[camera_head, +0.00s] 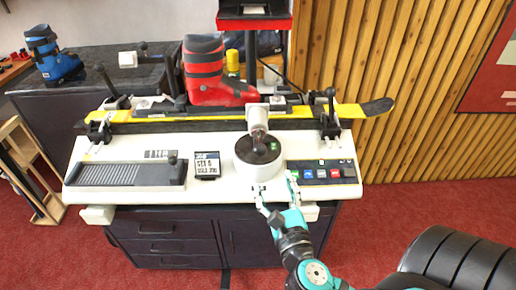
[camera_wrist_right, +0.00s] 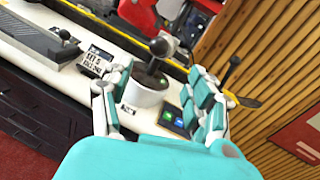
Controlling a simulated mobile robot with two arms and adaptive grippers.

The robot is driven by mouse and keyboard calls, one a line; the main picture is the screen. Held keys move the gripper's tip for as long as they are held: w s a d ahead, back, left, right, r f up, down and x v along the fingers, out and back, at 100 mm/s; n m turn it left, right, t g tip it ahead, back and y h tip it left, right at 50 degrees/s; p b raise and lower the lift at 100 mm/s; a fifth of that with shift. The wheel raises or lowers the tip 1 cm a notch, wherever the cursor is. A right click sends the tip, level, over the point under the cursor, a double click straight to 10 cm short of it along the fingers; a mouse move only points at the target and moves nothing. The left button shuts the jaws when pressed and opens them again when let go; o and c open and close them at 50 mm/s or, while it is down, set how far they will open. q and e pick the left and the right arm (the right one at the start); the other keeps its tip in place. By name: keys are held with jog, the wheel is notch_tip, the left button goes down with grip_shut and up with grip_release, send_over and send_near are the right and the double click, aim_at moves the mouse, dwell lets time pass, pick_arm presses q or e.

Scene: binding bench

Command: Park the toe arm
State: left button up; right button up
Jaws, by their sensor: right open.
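A round white drum with a dark top (camera_head: 258,150) stands at the front of the white bench, and a grey post with a thick head (camera_head: 257,118) rises from it. In the right wrist view the drum (camera_wrist_right: 146,92) carries a black ball-topped lever (camera_wrist_right: 158,50). This looks like the toe arm, but no label confirms it. My right gripper (camera_head: 278,190) is open and empty, at the bench's front edge just in front of the drum. In the wrist view its fingers (camera_wrist_right: 157,88) frame the drum from either side; contact cannot be told. My left gripper is out of view.
A red boot (camera_head: 205,75) stands by a yellow ski (camera_head: 350,110) clamped across the bench. A button panel (camera_head: 322,173) is right of the drum. A blue boot (camera_head: 55,58) stands behind.

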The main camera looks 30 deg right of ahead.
aim_at(262, 155)
jog(key=p+x, duration=0.2)
jog(key=x, duration=1)
jog(key=shift+a, duration=0.1)
jog(key=shift+w+f, duration=0.1)
jog(key=shift+w, duration=0.5)
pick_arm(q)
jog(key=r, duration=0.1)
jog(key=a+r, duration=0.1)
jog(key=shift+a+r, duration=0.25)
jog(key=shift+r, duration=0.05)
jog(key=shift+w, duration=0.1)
pick_arm(e)
jog(key=shift+c, duration=0.4)
jog(key=c, duration=0.7)
grip_shut()
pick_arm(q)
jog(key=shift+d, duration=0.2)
pick_arm(e)
jog(key=shift+f, duration=0.1)
